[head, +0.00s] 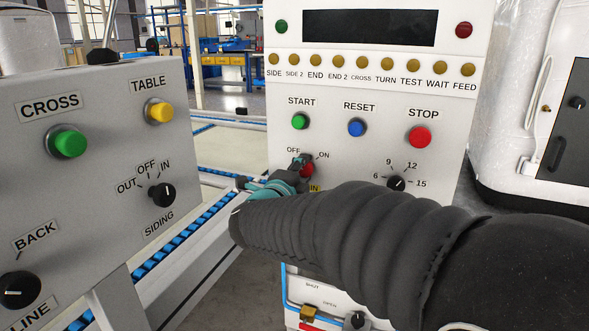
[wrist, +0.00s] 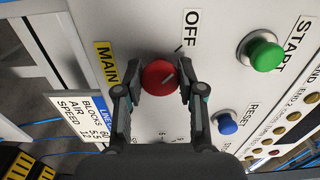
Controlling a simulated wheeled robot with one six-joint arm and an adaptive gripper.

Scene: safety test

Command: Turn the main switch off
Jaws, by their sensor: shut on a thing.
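The main switch is a round red knob (wrist: 157,79) on the white panel, with a yellow MAIN label (wrist: 107,63) beside it. In the wrist view its pale pointer mark slants to the upper right, roughly towards the tick by the OFF label (wrist: 190,29); I cannot tell whether it lines up exactly. The ON label (head: 323,155) shows in the head view and is hidden in the wrist view. My gripper (wrist: 159,88) is shut on the knob, one finger on each side. In the head view the knob (head: 307,170) is partly covered by my gripper (head: 296,176).
A green START button (head: 300,121), blue RESET button (head: 356,127) and red STOP button (head: 420,137) sit above the switch. A black dial (head: 397,183) is to its right. A grey control box (head: 100,170) stands close on the left.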

